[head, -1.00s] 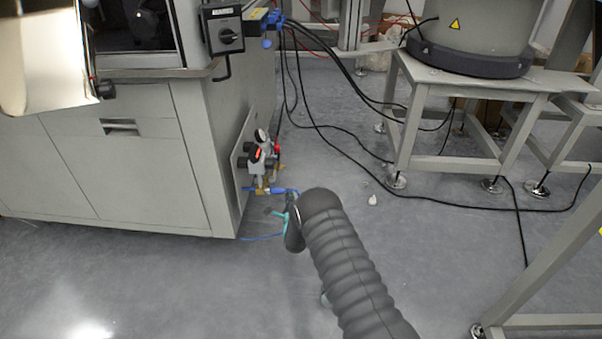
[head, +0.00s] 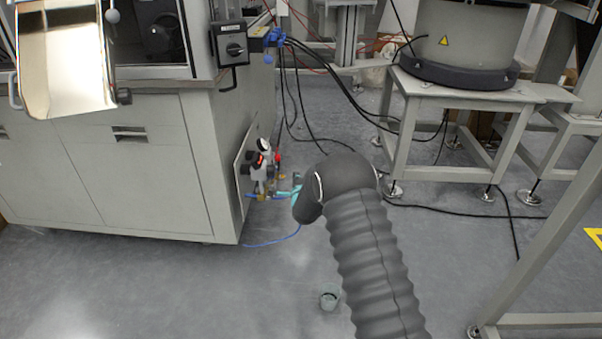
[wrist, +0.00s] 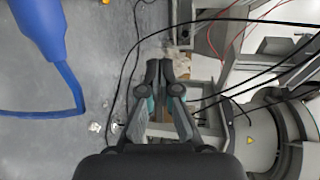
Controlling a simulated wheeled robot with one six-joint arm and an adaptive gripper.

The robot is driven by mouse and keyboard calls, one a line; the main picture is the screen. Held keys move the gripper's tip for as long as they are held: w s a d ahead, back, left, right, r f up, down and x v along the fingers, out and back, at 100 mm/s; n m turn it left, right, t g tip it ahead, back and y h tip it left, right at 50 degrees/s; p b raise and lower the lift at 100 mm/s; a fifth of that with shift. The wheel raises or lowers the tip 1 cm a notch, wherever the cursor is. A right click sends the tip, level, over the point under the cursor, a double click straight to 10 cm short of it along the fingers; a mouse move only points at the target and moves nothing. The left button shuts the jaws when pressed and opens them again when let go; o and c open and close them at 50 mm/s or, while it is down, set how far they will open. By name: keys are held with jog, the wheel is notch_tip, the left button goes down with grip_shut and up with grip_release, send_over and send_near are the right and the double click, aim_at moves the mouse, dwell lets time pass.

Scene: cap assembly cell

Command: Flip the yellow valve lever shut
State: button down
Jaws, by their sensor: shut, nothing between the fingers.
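The valve assembly (head: 260,170) is on the side of the grey cabinet, low down, with a round gauge, a red-marked part and blue hose ends. Some brass-yellow shows at its lower part, but I cannot make out the yellow lever or its position. My gripper shows as teal bits (head: 288,196) just right of the assembly, partly hidden by my dark wrist; I cannot tell whether it touches. In the wrist view my gripper (wrist: 160,72) has its fingers together, with nothing held. A large blue fitting with a hose (wrist: 62,70) is close at the left there.
The cabinet (head: 130,180) stands left of my arm. A grey stand (head: 405,150) bearing a drum-shaped feeder (head: 470,45) is at the back right. Black cables (head: 350,95) hang and run across the floor. A frame leg (head: 540,260) stands at the right.

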jog(key=shift+n+g, duration=0.4)
jog(key=shift+n, duration=0.3)
jog(key=shift+s+d+r, duration=0.25)
jog(key=shift+s+r, duration=0.1)
jog(key=shift+r, duration=0.45)
jog(key=shift+s+d+r, duration=0.25)
jog(key=shift+s+r, duration=0.05)
jog(key=shift+r, duration=0.5)
jog(key=shift+s+d+r, duration=0.25)
jog(key=shift+s+r, duration=0.1)
jog(key=shift+r, duration=0.45)
jog(key=s+d+r+n+g+h, duration=0.15)
jog(key=s+d+r+n, duration=0.3)
jog(key=s+r, duration=0.55)
jog(key=s+d+r+n+g, duration=0.3)
jog(key=s+d+r, duration=0.3)
jog(key=s+r, duration=0.45)
jog(key=s+d+n+g, duration=0.2)
jog(key=s+d+n, duration=0.2)
jog(key=s, duration=1.3)
jog(key=s+d+n+g+h, duration=0.1)
jog(key=s+d+n+g, duration=0.1)
jog(key=s, duration=1.6)
jog(key=d+n, duration=0.1)
jog(key=d, duration=0.1)
jog(key=shift+s+d+n+g, duration=0.3)
jog(key=shift+n+g, duration=0.05)
jog(key=shift+r, duration=0.1)
